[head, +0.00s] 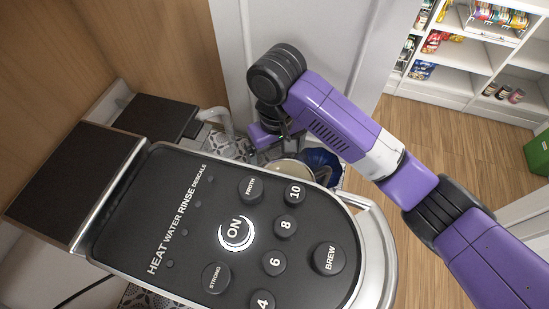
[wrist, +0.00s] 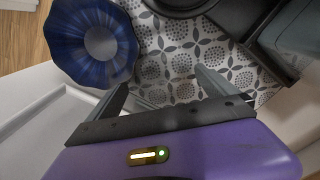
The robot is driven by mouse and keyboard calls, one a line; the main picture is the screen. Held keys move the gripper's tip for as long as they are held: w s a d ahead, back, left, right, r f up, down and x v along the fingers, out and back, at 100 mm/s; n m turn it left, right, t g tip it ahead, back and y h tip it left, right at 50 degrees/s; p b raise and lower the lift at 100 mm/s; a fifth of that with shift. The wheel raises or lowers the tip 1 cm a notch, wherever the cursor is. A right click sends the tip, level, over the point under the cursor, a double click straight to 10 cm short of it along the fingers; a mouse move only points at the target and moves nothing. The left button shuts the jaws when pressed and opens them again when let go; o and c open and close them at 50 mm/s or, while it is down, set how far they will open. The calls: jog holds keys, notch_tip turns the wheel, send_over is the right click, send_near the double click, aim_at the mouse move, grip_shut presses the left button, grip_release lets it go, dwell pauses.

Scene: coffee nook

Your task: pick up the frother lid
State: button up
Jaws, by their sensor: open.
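My gripper (wrist: 161,82) is open and empty in the wrist view, its two fingers apart over a grey-and-white patterned tile surface (wrist: 172,62). In the head view my gripper (head: 266,136) is behind the coffee machine, above the tiles, and its fingers are hard to make out. A dark round thing (wrist: 180,6) is cut off by the top edge of the wrist view, beyond the fingers. I cannot tell whether it is the frother lid. No frother lid can be clearly picked out in the head view, where the machine hides much of the counter.
The coffee machine (head: 200,235) fills the head view's foreground. A blue ribbed bowl (wrist: 98,40) stands left of my fingers; it also shows in the head view (head: 318,160), beside a pale round rim (head: 291,167). Shelves (head: 470,55) stand at the back right.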

jog(key=shift+f, duration=0.4)
jog(key=shift+c, duration=0.3)
jog(key=c, duration=1.2)
jog(key=shift+r, duration=0.15)
